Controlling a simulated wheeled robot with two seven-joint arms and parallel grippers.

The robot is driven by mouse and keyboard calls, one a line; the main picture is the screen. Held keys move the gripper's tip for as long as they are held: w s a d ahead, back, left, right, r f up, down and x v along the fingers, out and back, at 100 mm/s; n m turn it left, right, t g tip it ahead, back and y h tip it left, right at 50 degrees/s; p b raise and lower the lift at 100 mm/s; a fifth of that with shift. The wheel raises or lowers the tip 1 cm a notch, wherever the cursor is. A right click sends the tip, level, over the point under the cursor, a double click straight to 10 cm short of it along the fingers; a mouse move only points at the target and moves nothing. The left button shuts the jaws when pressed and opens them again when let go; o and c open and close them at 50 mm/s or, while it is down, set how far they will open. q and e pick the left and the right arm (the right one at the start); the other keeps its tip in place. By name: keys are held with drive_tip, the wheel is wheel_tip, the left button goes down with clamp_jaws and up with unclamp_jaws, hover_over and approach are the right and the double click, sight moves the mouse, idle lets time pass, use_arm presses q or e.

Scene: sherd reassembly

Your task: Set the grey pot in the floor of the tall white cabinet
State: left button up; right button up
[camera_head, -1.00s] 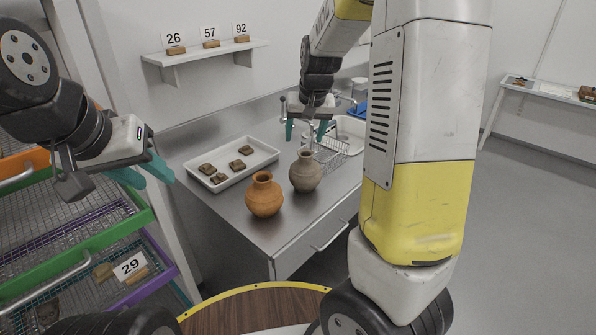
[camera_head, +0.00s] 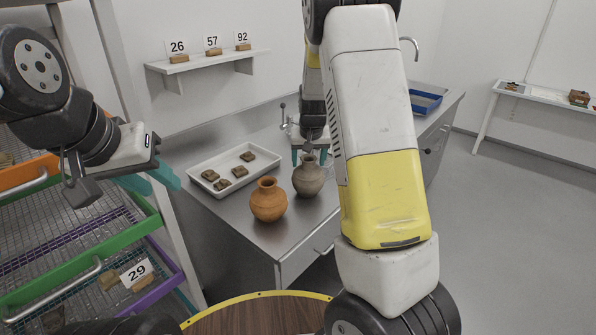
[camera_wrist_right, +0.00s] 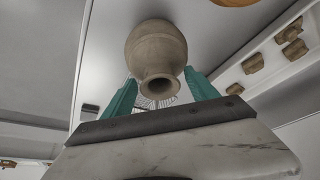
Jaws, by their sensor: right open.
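The grey pot (camera_head: 308,178) stands upright on the steel counter, just right of an orange pot. My right gripper (camera_head: 309,157) is open, pointing down, with its teal fingers at the height of the pot's neck. In the right wrist view the grey pot (camera_wrist_right: 157,55) shows between and beyond the open right fingers (camera_wrist_right: 160,92), its mouth facing the camera. I cannot tell whether the fingers touch it. My left gripper (camera_head: 150,180) is at the left, its teal fingers away from any object; their gap is unclear. I cannot make out the tall white cabinet.
The orange pot (camera_head: 268,200) stands close beside the grey one. A white tray (camera_head: 232,187) with several sherds lies behind it. A steel counter (camera_head: 262,242) has a free front edge. A rack with a green-edged drawer (camera_head: 90,255) is at left. A wall shelf (camera_head: 205,62) holds numbered cards.

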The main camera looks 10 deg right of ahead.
drive_tip(key=shift+c, duration=0.2)
clamp_jaws()
drive_tip(key=shift+r, duration=0.1)
